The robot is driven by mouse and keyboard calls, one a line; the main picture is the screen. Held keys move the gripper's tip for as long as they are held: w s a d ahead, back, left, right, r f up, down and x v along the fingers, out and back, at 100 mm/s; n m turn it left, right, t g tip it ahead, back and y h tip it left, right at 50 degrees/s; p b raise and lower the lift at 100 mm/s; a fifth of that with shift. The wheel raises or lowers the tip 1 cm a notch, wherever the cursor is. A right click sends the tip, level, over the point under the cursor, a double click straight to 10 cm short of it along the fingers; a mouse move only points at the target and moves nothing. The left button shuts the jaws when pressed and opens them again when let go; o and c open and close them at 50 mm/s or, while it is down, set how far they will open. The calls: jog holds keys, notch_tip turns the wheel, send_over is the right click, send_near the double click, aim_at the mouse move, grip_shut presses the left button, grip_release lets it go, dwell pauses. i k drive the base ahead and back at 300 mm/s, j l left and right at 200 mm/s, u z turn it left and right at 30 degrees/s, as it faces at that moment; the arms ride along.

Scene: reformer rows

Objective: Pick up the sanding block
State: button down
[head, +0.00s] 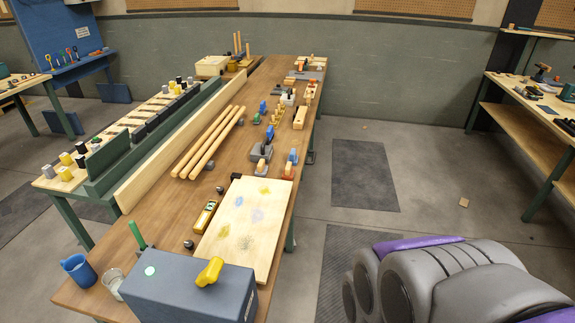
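I cannot tell for certain which object is the sanding block. Several small block-shaped items lie on the long brown workbench (160,245). Among them are a pale wooden block (299,118), a blue-and-orange item (289,167) and a grey-and-black item (261,152) near the bench's right edge. A yellow-and-pale oblong item (206,215) lies left of the pale stained board (240,238). My gripper is not in view.
A grey-blue box (180,290) with a yellow handle stands at the near end, beside a blue jug (78,270) and a clear cup (113,283). Wooden rods (208,142) lie along the bench. Floor right of the bench is mostly open, with dark mats (362,175).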

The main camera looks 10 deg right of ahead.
aim_at(289, 174)
jog(key=i+l+u, duration=0.1)
jog(key=i+l, duration=0.2)
jog(key=i+l+u, duration=0.1)
jog(key=i+l, duration=0.25)
jog(key=i+l+u, duration=0.1)
jog(key=i+l, duration=0.2)
jog(key=i+l+u, duration=0.1)
jog(key=i+l, duration=0.15)
jog(key=l, duration=0.25)
jog(key=i+l+u, duration=0.1)
jog(key=i+l, duration=0.45)
jog(key=l, duration=0.3)
jog(key=i+l+u, duration=0.15)
jog(key=l, duration=0.25)
jog(key=i+l+u, duration=0.1)
jog(key=i+l, duration=0.2)
jog(key=l, duration=0.2)
